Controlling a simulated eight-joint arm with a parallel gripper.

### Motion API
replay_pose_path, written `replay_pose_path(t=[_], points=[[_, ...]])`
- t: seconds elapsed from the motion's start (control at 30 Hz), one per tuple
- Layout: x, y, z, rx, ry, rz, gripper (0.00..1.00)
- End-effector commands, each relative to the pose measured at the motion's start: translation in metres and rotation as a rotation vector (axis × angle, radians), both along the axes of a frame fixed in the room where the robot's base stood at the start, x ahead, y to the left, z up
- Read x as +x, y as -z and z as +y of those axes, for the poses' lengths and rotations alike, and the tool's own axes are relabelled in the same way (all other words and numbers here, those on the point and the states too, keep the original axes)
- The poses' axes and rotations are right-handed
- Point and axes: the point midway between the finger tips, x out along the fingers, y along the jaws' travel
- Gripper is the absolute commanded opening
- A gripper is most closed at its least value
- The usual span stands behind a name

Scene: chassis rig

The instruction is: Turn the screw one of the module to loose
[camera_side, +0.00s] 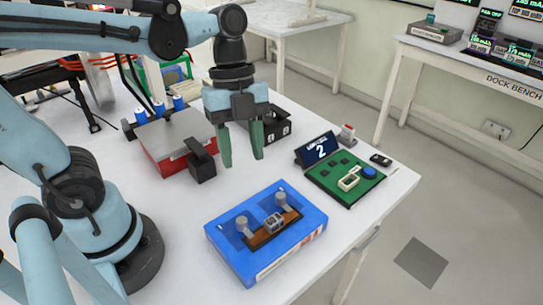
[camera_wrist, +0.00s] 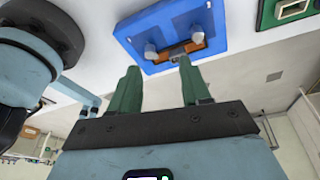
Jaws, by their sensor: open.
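The blue module (camera_side: 267,234) lies flat near the front edge of the white table. Two grey knob-like screws stand on it, one on the left (camera_side: 242,225) and one on the right (camera_side: 281,200); which is screw one I cannot tell. A small metal block (camera_side: 275,222) sits between them on a brown strip. My gripper (camera_side: 241,158) has two green fingers, open and empty, pointing down above the table behind the module, apart from it. In the wrist view the module (camera_wrist: 207,18) and both screws (camera_wrist: 198,37) (camera_wrist: 150,51) show beyond the open fingertips (camera_wrist: 159,72).
A green board (camera_side: 343,180) with a blue button and a display reading 2 (camera_side: 317,148) stands right of the module. A red and grey box (camera_side: 172,142), a black block (camera_side: 200,160) and a black bin (camera_side: 275,127) stand behind. The table's front edge is close to the module.

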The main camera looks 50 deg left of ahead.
Motion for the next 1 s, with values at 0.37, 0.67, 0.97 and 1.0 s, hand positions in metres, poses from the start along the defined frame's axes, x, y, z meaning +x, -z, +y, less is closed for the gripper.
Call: replay_pose_path(t=[0.37,0.67,0.97,1.0], points=[[-0.009,-0.008,-0.012,-0.115,0.409,0.045,0.47],[-0.017,0.022,-0.021,-0.115,0.412,0.044,0.47],[-0.028,0.061,-0.032,-0.114,0.408,0.043,0.47],[-0.029,0.065,-0.034,-0.114,0.409,0.043,0.47]])
